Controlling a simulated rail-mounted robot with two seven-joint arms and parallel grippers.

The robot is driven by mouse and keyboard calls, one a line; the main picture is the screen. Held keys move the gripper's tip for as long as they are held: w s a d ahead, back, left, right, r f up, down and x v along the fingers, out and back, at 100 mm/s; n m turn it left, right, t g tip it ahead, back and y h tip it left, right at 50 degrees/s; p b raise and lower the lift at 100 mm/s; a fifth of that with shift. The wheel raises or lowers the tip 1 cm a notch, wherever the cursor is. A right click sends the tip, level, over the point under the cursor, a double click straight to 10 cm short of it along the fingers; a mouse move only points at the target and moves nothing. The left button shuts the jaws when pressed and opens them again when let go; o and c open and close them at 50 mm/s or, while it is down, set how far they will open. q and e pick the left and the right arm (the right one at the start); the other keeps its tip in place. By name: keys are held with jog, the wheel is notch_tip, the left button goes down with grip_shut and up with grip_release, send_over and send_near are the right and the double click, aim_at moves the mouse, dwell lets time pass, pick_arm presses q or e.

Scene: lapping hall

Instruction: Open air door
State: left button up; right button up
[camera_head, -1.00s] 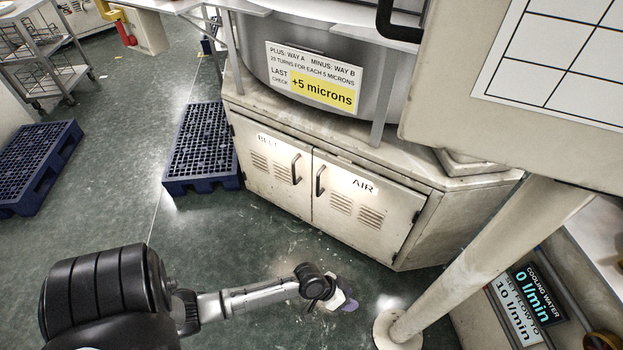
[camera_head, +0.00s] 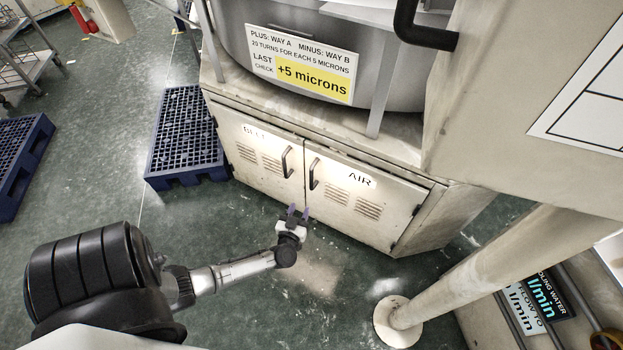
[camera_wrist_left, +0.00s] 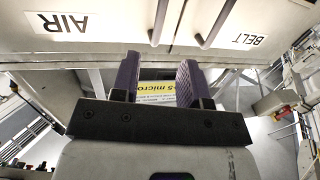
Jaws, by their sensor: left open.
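The air door (camera_head: 362,199) is the right-hand cream door of the machine's base cabinet, labelled AIR, with louvre slots. It looks shut. Its dark bar handle (camera_head: 314,173) stands near its left edge, beside the belt door's handle. My left gripper (camera_head: 298,210) is open and empty, with purple fingers, in front of and below the two handles and apart from them in the head view. In the left wrist view, which is upside down, the air door (camera_wrist_left: 110,25) is at upper left and its handle (camera_wrist_left: 159,22) is just beyond the fingers. My right gripper is not in view.
The belt door (camera_head: 262,150) is shut, left of the air door. A pale post (camera_head: 470,262) with a round foot stands at the right, near a cooling-water display (camera_head: 541,291). Blue pallets (camera_head: 188,140) lie at left. Floor before the cabinet is clear.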

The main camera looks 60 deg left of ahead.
aim_at(311, 180)
pick_arm(q)
jog(key=b+x, duration=0.5)
jog(key=x, duration=0.7)
jog(key=shift+w+a+b, duration=0.1)
jog(key=shift+a+b, duration=0.1)
jog(key=shift+b, duration=0.1)
jog(key=shift+b+x, duration=0.4)
jog(key=shift+x, duration=0.5)
jog(key=shift+r, duration=0.1)
jog(key=shift+c, duration=0.4)
grip_shut()
